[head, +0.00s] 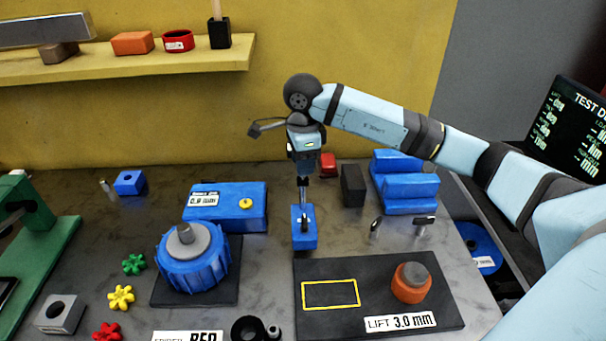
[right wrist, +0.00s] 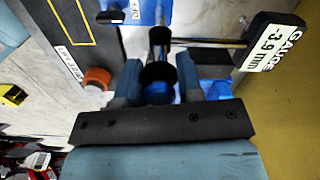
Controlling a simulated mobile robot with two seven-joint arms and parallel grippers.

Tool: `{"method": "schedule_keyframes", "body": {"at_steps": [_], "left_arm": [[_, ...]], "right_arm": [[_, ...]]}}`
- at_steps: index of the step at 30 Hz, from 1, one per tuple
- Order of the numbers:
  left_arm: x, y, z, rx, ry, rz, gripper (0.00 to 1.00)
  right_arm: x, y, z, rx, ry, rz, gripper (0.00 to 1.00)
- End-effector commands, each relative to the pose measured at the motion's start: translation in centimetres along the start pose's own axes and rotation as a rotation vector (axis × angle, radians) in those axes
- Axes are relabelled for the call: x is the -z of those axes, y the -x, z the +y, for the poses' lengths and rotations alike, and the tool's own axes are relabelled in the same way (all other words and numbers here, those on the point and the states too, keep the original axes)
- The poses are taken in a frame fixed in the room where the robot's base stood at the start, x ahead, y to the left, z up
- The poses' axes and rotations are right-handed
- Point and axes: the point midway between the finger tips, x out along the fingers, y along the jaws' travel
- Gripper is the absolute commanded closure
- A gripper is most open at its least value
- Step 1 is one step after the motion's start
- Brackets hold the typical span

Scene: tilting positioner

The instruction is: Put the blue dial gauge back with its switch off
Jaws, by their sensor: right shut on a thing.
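The blue dial gauge (head: 304,238) has a blue block base and a thin upright post. It is behind the dark plate (head: 430,328); I cannot tell whether its base touches the bench. My right gripper (head: 303,180) is above it, shut on its post; the fingers (right wrist: 159,75) show around the post in the right wrist view. There, a side bar carries a black display (right wrist: 272,52) reading "GAUGE -3.9 mm". A small label (right wrist: 136,11) on the blue base appears to read OFF, beside a black switch (right wrist: 108,16). My left gripper is not in view.
The plate bears a yellow-outlined rectangle (head: 330,294), an orange knob (head: 411,288) and a "LIFT 3.0 mm" label (head: 401,322). A large blue dial (head: 193,265) and a blue box (head: 238,217) stand left. A black block (head: 353,186) and blue stepped block (head: 405,187) stand right.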

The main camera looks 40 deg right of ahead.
Motion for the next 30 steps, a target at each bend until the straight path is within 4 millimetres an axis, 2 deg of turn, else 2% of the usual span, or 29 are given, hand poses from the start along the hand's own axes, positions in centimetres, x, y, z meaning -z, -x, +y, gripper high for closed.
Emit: {"method": "schedule_keyframes", "body": {"at_steps": [11, 22, 23, 24, 25, 26, 30], "left_arm": [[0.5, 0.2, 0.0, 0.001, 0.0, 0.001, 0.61], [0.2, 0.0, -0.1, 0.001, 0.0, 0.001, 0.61], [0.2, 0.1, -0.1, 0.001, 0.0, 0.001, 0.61], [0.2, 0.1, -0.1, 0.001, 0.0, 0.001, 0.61], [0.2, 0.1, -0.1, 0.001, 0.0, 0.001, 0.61], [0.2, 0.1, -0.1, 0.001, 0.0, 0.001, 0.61], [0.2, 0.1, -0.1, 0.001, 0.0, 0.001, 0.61]], "right_arm": [[0.0, -3.9, 0.0, 0.0, 0.0, -0.001, 1.0], [0.0, -4.4, 0.0, 0.003, 0.0, -0.002, 1.0], [0.0, -4.4, 0.0, 0.0, 0.0, 0.0, 0.6], [0.0, -4.4, 0.0, 0.0, 0.0, 0.0, 0.5], [0.0, -4.4, 0.0, 0.0, 0.0, 0.0, 0.44], [0.0, -4.4, 0.0, 0.0, 0.0, 0.0, 0.41], [0.0, -4.4, 0.0, 0.0, 0.0, 0.0, 0.41]]}}
